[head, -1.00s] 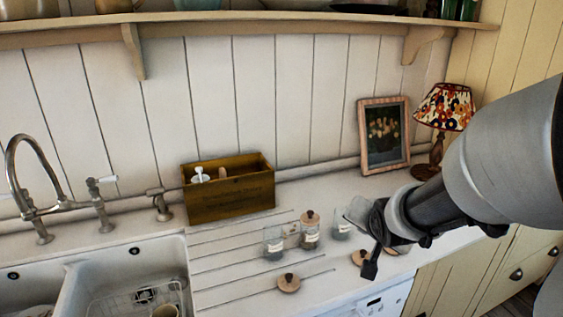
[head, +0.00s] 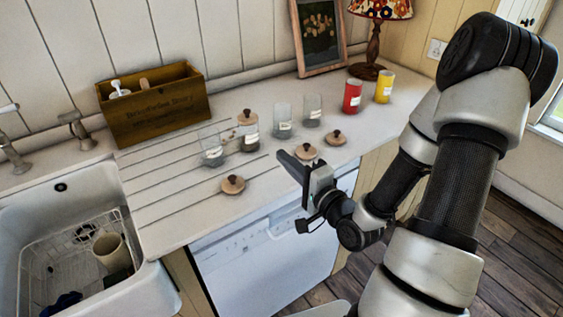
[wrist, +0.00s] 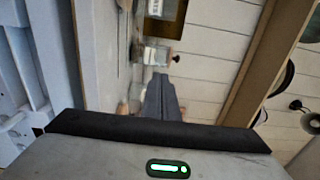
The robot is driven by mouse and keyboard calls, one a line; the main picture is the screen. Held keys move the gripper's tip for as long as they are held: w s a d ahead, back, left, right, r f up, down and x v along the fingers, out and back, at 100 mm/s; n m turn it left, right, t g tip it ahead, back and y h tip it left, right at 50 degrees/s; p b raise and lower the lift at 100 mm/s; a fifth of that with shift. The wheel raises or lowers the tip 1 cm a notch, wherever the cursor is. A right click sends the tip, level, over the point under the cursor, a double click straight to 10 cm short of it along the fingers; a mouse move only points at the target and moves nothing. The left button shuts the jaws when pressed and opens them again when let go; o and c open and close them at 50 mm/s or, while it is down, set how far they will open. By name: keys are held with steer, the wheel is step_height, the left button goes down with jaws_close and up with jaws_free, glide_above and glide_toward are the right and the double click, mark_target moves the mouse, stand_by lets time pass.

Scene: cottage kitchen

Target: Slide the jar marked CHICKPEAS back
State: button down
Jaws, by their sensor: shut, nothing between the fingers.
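Several clear glass jars with small white labels stand in a row on the white counter: a left jar (head: 211,150), a jar with a wooden lid (head: 248,136), a third jar (head: 283,122) and a right jar (head: 312,110). The labels are too small to read, so I cannot tell which is marked CHICKPEAS. My gripper (head: 286,160) is shut and empty at the counter's front, in front of the jars and apart from them. In the wrist view its shut fingers (wrist: 160,97) point toward a labelled jar (wrist: 156,55).
Loose wooden lids lie in front of the jars, one left (head: 233,184), one by my gripper (head: 306,152), one right (head: 335,138). A red canister (head: 352,97) and yellow canister (head: 384,88) stand right. A wooden box (head: 155,110) stands behind left; the sink (head: 60,195) is left.

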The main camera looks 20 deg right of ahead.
mark_target(254, 130)
steer(key=x, duration=1.2)
steer(key=shift+w+f, duration=0.1)
steer(key=shift+w, duration=0.05)
steer(key=b+x, duration=0.2)
steer(key=x, duration=0.8)
steer(key=shift+w+a+f, duration=0.1)
steer(key=shift+w, duration=0.1)
steer(key=shift+s, duration=0.15)
